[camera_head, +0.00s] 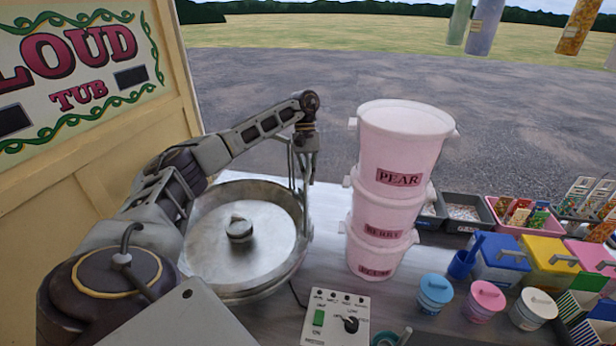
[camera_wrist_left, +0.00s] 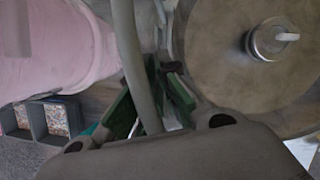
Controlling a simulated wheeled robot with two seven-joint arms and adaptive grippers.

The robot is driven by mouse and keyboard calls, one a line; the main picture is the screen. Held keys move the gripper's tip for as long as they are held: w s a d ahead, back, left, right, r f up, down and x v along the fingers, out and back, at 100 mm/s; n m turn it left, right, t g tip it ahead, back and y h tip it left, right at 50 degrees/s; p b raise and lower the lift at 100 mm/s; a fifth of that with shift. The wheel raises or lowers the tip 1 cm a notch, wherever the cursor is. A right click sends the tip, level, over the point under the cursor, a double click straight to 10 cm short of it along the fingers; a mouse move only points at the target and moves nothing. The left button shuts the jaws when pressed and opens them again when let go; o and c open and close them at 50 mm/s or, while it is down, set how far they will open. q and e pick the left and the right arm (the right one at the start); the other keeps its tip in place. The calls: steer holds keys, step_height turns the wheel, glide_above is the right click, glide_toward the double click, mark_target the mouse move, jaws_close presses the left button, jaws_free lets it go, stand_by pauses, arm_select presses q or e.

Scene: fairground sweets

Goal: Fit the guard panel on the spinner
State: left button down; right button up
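The spinner (camera_head: 207,233) is a round metal bowl with a flat disc and a central knob (camera_head: 239,229). It stands at the counter's left, and its disc also shows at the upper right of the left wrist view (camera_wrist_left: 225,65). My left gripper (camera_head: 303,150) is above the bowl's right rim, pointing down. In the wrist view its green pads (camera_wrist_left: 152,105) are closed about a grey bar, which looks like the frame of the guard panel (camera_wrist_left: 128,45). Thin grey uprights hang below the gripper to the rim; whether they are seated there is unclear. My right gripper is not in view.
Stacked pink tubs (camera_head: 403,140) stand close right of the gripper. A control box (camera_head: 335,318) is in front of the spinner. Small lidded pots (camera_head: 434,291) and coloured bins (camera_head: 500,262) fill the right. A yellow sign wall (camera_head: 120,140) rises at left.

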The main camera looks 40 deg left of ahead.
mark_target(308, 161)
arm_select(q)
steer(key=c, duration=1)
jaws_free()
steer(key=shift+r, duration=0.15)
steer(key=shift+r+p, duration=0.85)
steer(key=shift+r, duration=0.6)
steer(key=shift+r+p, duration=0.85)
steer(key=shift+r, duration=0.6)
